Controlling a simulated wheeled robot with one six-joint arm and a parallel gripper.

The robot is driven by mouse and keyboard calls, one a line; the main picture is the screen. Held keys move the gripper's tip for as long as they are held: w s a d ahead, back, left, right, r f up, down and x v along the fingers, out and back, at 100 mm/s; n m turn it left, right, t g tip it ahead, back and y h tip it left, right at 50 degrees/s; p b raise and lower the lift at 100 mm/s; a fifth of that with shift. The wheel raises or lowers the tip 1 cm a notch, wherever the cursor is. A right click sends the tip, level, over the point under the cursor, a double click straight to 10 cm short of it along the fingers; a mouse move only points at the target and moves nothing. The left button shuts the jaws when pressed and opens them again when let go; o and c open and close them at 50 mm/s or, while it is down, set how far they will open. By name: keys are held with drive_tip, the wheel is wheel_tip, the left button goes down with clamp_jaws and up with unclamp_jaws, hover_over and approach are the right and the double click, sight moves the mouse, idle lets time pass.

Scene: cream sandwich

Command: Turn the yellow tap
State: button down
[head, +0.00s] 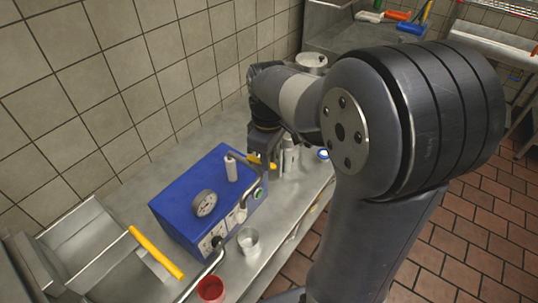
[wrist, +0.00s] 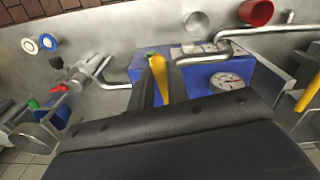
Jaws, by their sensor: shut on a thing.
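The yellow tap (head: 264,165) is on the far right part of the blue machine (head: 180,205). In the wrist view, the tap's yellow handle (wrist: 160,75) lies between the two fingers of my gripper (wrist: 156,72). My gripper is shut on it. In the head view, my gripper (head: 257,158) reaches down at the tap, and my arm covers much of the right side. The tap's base is partly hidden by the fingers.
A metal cup (head: 248,240) and a red cup (head: 211,289) stand in front. A yellow-handled metal basket (head: 157,252) is at left. A tiled wall (head: 120,80) rises behind.

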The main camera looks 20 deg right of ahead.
drive_tip(key=c, duration=1.4)
unclamp_jaws()
drive_tip(key=shift+o, duration=0.2)
drive_tip(key=shift+r, duration=0.1)
wheel_tip(320, 180, up, 11)
drive_tip(key=shift+f, duration=0.2)
wheel_tip(320, 180, down, 11)
drive_tip(key=shift+r, duration=0.1)
drive_tip(key=shift+w, duration=0.1)
